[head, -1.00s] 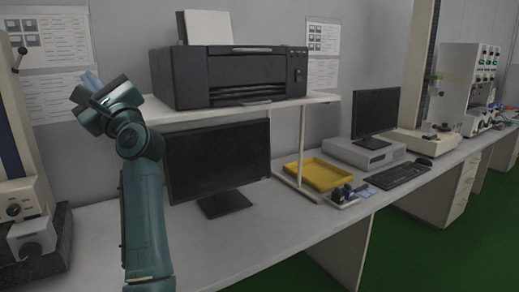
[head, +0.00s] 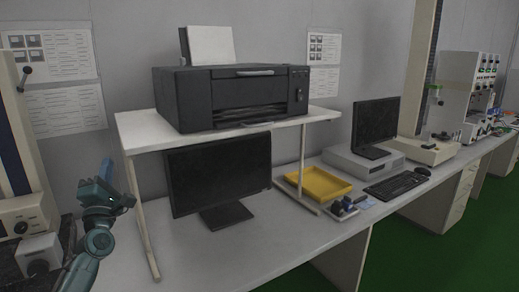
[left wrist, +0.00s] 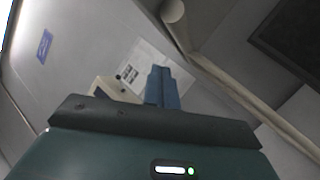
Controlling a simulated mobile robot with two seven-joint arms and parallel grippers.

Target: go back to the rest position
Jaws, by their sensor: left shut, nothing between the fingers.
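My left gripper (head: 106,170) is at the lower left of the head view, raised above the bench and left of the shelf's front leg. Its blue fingers are together with nothing held; they also show in the left wrist view (left wrist: 162,88). My left arm comes in from the bottom left corner. My right gripper is in neither view.
A white shelf (head: 135,130) carries a black printer (head: 240,97). Under it stand a black monitor (head: 218,172) and, to the right, a yellow tray (head: 318,184). A testing machine (head: 25,215) stands at the far left. The bench front (head: 225,262) is clear.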

